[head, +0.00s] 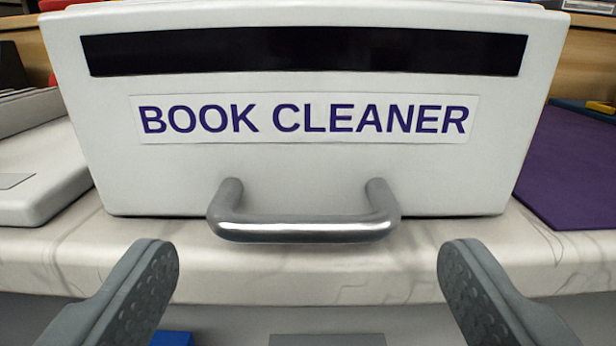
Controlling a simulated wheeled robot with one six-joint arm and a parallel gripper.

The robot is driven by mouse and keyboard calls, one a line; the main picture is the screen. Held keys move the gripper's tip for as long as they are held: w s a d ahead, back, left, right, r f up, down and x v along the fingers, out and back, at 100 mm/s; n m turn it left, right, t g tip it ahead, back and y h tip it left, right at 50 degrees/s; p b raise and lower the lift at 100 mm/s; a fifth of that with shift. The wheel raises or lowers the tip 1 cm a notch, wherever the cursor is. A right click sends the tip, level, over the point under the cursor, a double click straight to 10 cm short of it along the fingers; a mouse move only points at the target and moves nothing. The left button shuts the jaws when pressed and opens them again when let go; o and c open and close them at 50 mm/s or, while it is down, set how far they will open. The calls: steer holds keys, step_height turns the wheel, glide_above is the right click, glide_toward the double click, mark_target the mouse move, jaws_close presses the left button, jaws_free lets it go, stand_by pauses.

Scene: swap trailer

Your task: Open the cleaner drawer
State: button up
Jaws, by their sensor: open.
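The book cleaner (305,175) is a white box with a dark slot (305,50) across its upper front and a label (305,119) reading "BOOK CLEANER". A silver bar handle (304,230) sticks out from the lower front, between two posts. The front looks flush, with no drawer gap visible. My gripper (306,270) is open and empty. Its two grey fingers are wide apart, one on each side of the handle and lower in the picture. Neither finger touches the handle.
The cleaner stands on a pale marbled counter (130,262), whose front edge runs below the handle. A light grey device (45,185) lies close at the left. A purple mat (575,165) lies at the right. Below the counter edge, a blue item (171,338) partly shows.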

mark_target(271, 122)
steer(key=shift+w, duration=1.45)
